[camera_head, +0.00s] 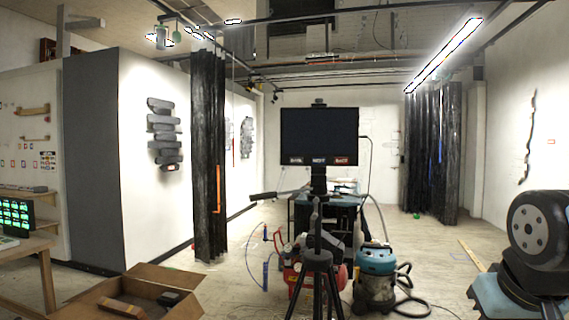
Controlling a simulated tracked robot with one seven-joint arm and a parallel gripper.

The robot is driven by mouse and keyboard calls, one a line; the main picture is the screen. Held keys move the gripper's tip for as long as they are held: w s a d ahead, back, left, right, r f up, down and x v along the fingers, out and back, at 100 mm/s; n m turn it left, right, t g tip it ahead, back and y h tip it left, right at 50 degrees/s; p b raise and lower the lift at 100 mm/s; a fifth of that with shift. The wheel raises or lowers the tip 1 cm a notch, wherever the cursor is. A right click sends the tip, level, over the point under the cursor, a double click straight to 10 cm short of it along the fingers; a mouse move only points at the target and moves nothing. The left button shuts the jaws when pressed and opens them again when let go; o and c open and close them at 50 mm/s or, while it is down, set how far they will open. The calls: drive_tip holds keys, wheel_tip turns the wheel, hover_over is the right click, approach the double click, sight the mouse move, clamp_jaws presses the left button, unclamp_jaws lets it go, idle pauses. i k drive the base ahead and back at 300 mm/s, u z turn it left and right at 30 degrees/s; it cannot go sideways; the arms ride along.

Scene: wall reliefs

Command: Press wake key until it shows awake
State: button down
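A dark monitor (319,130) stands upright in the middle of the room, facing me, above a cart. Its screen is blank and dark and shows no readable "awake" sign. Along its lower edge are three small labelled keys: a left one (296,160), a middle one (319,160) and a reddish right one (343,160). Their lettering is too small to read surely, so I cannot tell which is the wake key. My gripper is not in this view, and nothing is seen touching the monitor.
A black tripod (317,262) stands before the cart (345,215). A red machine (298,279) and a blue vacuum (375,270) with a hose crowd the floor there. An open cardboard box (190,283) lies front left. A black curtain (208,150) hangs left. Floor at right is fairly clear.

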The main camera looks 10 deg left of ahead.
sight(293, 160)
drive_tip(key=z, duration=0.15)
drive_tip(key=i, duration=0.9)
drive_tip(key=u, duration=0.05)
